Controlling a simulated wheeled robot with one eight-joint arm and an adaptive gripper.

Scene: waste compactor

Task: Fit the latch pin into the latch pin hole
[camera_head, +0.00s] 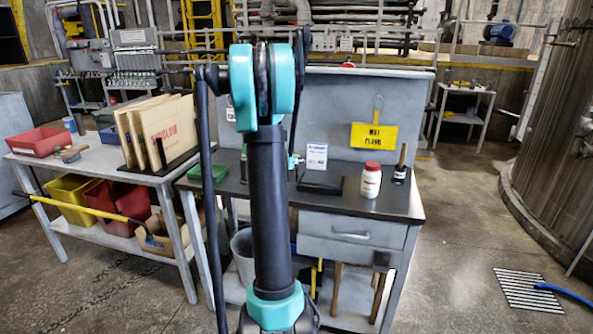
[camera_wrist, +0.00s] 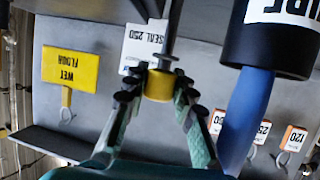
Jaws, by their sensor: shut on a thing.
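In the wrist view my gripper (camera_wrist: 158,82) is shut, its two fingers on either side of a small yellow cylindrical part of a pin-like piece, which I take to be the latch pin (camera_wrist: 159,86). A grey collar and a thin grey shaft (camera_wrist: 172,35) run from the yellow part toward the top edge; I cannot tell whether the shaft belongs to the piece. I cannot make out the latch pin hole in either view.
A grey bench (camera_head: 430,205) with an upright back panel (camera_head: 330,108) stands ahead. It carries a white bottle (camera_head: 371,180) and a yellow sign (camera_head: 374,136). A blue-and-black cylinder (camera_wrist: 262,40) is close on the right in the wrist view. Open floor lies right of the bench.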

